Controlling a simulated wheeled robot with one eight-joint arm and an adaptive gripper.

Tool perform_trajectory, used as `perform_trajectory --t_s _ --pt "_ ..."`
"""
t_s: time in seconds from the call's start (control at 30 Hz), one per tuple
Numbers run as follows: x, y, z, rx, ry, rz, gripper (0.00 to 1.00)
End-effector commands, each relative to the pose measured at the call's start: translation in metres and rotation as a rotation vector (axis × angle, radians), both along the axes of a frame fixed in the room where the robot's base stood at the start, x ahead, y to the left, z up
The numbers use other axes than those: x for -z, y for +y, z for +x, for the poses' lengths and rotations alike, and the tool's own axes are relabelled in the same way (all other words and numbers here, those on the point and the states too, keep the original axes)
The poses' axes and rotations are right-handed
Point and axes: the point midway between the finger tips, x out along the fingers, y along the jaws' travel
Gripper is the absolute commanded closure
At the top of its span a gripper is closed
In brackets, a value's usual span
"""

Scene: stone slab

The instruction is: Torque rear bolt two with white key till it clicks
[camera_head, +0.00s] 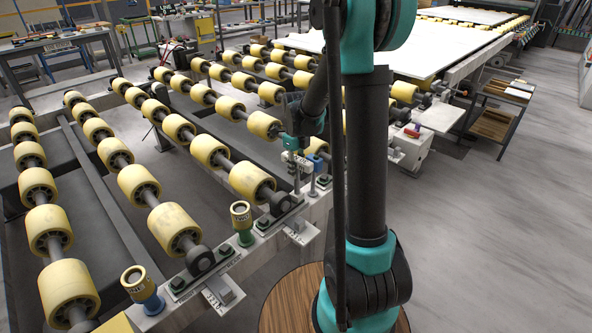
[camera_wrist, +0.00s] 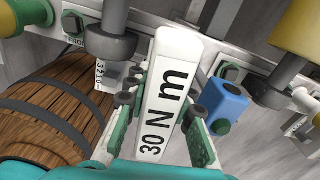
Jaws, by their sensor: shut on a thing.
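A white key marked "30 N m" (camera_wrist: 165,95) is held upright between the teal and green fingers of my gripper (camera_wrist: 160,118). In the head view my gripper (camera_head: 297,157) is over the frame rail at the far bearing, with the key's lower end hard to make out. In the wrist view one green hex bolt (camera_wrist: 73,22) is left of the key, near a "FRONT" label, and another (camera_wrist: 232,73) is right of it. The key hides the spot beneath it, so I cannot tell whether it sits on a bolt.
Yellow rollers (camera_head: 248,178) flank the rail. A wooden barrel (camera_wrist: 50,118) is at the left.

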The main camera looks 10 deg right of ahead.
Motion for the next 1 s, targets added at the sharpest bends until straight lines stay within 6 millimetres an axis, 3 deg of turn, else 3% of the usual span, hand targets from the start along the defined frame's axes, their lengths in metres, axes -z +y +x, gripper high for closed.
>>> perform_trajectory --t_s 1.0 --pt "-0.035 0.0 0.0 -0.005 0.0 0.0 1.0"
